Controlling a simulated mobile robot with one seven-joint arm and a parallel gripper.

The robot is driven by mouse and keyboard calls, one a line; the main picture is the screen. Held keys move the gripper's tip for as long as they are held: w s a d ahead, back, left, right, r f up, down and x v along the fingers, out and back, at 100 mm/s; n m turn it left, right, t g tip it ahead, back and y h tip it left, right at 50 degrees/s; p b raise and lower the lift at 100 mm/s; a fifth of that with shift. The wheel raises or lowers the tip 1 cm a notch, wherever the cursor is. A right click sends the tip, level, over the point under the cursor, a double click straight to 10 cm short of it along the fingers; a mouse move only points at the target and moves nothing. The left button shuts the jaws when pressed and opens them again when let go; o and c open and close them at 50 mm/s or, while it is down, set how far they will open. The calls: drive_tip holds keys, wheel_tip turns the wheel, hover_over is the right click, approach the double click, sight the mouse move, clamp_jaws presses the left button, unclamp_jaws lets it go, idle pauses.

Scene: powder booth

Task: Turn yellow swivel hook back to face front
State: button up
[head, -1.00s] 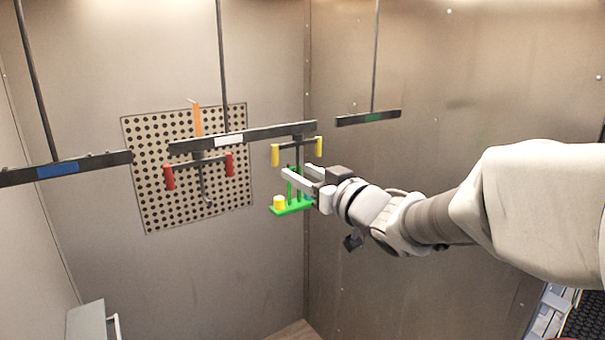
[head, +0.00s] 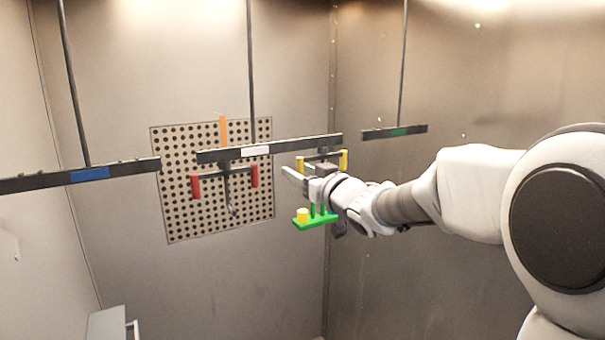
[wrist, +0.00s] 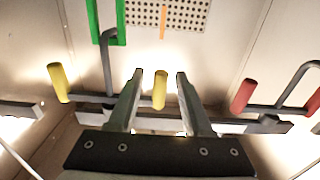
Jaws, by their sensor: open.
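The yellow swivel hook is a dark crossbar with two upright yellow handles (head: 344,160), under the right end of the middle rail (head: 270,149). Its bent rod (wrist: 107,60) shows in the wrist view, near a green part (wrist: 92,22). In the head view the green part (head: 312,220) hangs below with a yellow cylinder on it. My gripper (wrist: 160,75) is open, with one yellow handle (wrist: 160,92) between its fingers and gaps on both sides. In the head view my gripper (head: 300,178) partly covers the hook's crossbar and rod.
A red-handled hook (head: 225,180) hangs left on the same rail; its red handle (wrist: 242,96) is right of my fingers in the wrist view. Blue-marked (head: 88,174) and green-marked (head: 395,132) rails hang either side. A perforated panel (head: 180,220) is on the back wall.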

sight(345, 165)
drive_tip(key=c, duration=0.7)
drive_tip(key=shift+v, duration=1.05)
drive_tip(key=shift+s+d+p, duration=0.15)
drive_tip(key=shift+d+p, duration=0.1)
drive_tip(key=shift+d, duration=0.35)
drive_tip(key=shift+s+d+p, duration=0.2)
drive_tip(key=shift+d, duration=0.35)
drive_tip(key=shift+d+p, duration=0.45)
drive_tip(key=shift+d, duration=0.55)
drive_tip(key=w+d+p, duration=0.3)
drive_tip(key=w+d, duration=0.1)
drive_tip(key=d, duration=0.1)
drive_tip(key=shift+w, duration=0.6)
drive_tip(key=shift+w+p, duration=0.55)
drive_tip(key=shift+w, duration=0.4)
drive_tip(key=shift+x, duration=1.05)
drive_tip(key=o, duration=0.8)
drive_tip(key=shift+d, duration=0.15)
